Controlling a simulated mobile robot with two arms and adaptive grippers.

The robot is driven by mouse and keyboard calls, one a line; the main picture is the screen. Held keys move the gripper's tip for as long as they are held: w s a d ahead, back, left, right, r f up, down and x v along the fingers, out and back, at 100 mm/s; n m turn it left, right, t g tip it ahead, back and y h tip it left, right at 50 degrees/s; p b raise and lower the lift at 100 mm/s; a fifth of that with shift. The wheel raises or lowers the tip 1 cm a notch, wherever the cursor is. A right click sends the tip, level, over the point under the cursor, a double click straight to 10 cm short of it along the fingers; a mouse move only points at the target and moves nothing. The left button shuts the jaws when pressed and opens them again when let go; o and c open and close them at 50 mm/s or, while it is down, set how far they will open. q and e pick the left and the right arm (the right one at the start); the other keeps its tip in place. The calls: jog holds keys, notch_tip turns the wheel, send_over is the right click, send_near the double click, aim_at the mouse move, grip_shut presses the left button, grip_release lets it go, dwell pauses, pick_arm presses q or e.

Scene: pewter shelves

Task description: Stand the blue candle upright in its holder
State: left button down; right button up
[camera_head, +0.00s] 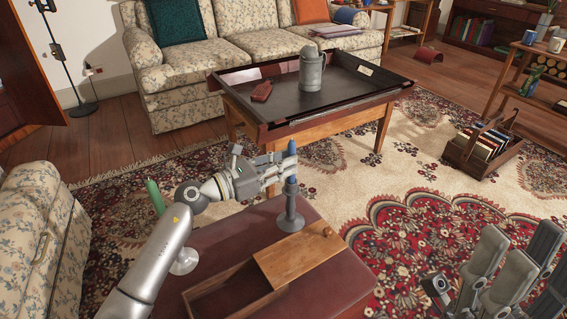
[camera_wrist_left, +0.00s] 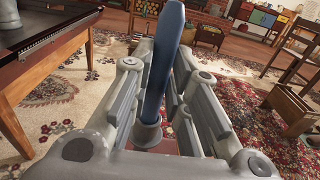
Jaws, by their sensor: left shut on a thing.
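The blue candle (camera_head: 291,186) is upright, directly above or in the cup of a grey holder (camera_head: 290,218) on the red-topped table. My left gripper (camera_head: 285,169) is shut on the candle around its middle, with the blue tip showing above the fingers. In the left wrist view the candle (camera_wrist_left: 163,60) runs between the fingers, its lower end meeting the holder's grey cup (camera_wrist_left: 148,134). I cannot tell how deep it sits. My right gripper (camera_head: 512,268) is at the lower right, away from the candle; its jaw opening is unclear.
A wooden box (camera_head: 235,293) with a partly slid lid (camera_head: 298,254) lies in front of the holder. A green candle (camera_head: 155,196) stands behind my left forearm. Beyond is a dark tray table (camera_head: 340,99) with a grey tankard (camera_head: 311,70). A book crate (camera_head: 482,150) stands on the rug.

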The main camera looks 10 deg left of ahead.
pick_arm(q)
jog(key=c, duration=1.3)
grip_release()
notch_tip(320, 180, up, 10)
